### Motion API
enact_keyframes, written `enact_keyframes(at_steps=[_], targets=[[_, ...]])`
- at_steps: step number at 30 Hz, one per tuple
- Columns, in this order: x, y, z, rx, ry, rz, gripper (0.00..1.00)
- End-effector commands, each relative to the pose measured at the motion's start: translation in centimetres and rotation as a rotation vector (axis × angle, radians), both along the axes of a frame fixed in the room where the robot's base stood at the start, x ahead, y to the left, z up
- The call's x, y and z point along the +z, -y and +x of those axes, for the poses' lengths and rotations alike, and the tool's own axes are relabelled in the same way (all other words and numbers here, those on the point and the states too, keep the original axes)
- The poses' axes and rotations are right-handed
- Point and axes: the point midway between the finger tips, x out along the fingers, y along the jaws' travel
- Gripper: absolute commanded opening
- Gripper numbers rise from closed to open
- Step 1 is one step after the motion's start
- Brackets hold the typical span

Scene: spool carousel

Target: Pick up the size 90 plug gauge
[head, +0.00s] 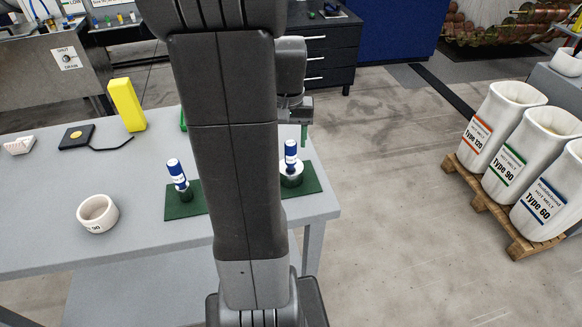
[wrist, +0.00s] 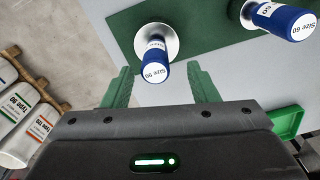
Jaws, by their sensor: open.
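Two blue-and-white plug gauges stand on dark green mats on the grey table. The right one (head: 291,155) rises from a silver round piece; it also shows in the wrist view (wrist: 155,62) ahead of and roughly between my fingers. Its label starts with "Size", but I cannot read the number surely. The left one (head: 177,173) leans slightly; it shows at the upper right in the wrist view (wrist: 290,18), and its label seems to read Size 60. My gripper (wrist: 160,88) is open and empty, with green fingers. Its tip (head: 304,135) shows just above the right gauge.
A white ring (head: 97,214) marked 90, a yellow block (head: 127,105) and a black pad (head: 78,137) are on the table. A green bin edge (wrist: 286,122) is near my gripper's right side. Type-marked white sacks (head: 528,150) stand on a pallet at right.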

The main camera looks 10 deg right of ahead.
Motion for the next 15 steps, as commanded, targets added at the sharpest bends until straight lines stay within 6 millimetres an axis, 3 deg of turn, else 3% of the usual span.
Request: enact_keyframes(at_steps=[5, 15], targets=[[-1.1, 0.1, -0.1, 0.0, -0.001, 0.0, 0.54], [-5.5, 0.5, -0.4, 0.0, -0.001, 0.0, 0.54]])
